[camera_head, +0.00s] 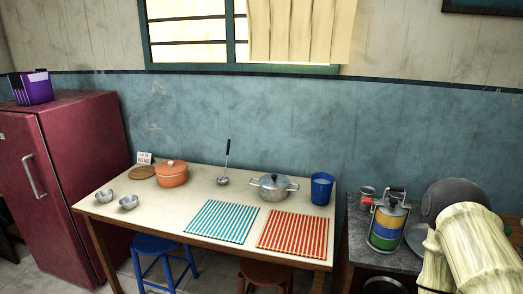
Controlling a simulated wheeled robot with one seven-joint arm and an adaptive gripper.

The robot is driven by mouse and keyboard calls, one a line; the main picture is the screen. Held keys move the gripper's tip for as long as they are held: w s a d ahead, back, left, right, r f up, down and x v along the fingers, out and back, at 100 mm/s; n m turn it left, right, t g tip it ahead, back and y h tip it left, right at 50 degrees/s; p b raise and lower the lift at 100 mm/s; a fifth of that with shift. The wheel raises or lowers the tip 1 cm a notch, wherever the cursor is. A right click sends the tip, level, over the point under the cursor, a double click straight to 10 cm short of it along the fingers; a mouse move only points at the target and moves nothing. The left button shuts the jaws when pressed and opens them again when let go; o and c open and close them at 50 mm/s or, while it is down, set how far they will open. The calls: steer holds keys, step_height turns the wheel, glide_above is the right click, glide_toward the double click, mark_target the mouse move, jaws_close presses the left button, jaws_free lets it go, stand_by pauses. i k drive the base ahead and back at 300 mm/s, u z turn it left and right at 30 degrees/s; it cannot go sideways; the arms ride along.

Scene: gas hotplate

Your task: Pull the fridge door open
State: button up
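The dark red fridge (88,150) stands upright at the far left against the blue wall. Its door (22,150) is the face at the left edge of the picture, partly cut off by the frame, and it looks shut. A pale metal bar handle (34,177) runs upright, slightly tilted in the picture, on the door. My gripper is not in view, and nothing is seen touching the handle or door.
A purple basket (32,88) sits on the fridge. The table (160,212) right of it bears cups, an orange pot (172,174), a steel pot (273,187) and striped mats. A blue stool (160,248) stands below. Floor shows between fridge and stool.

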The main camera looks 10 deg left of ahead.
mark_target(38, 206)
steer(key=i, duration=0.4)
steer(key=u, duration=3.25)
steer(key=i, duration=2.7)
steer(key=z, duration=1.05)
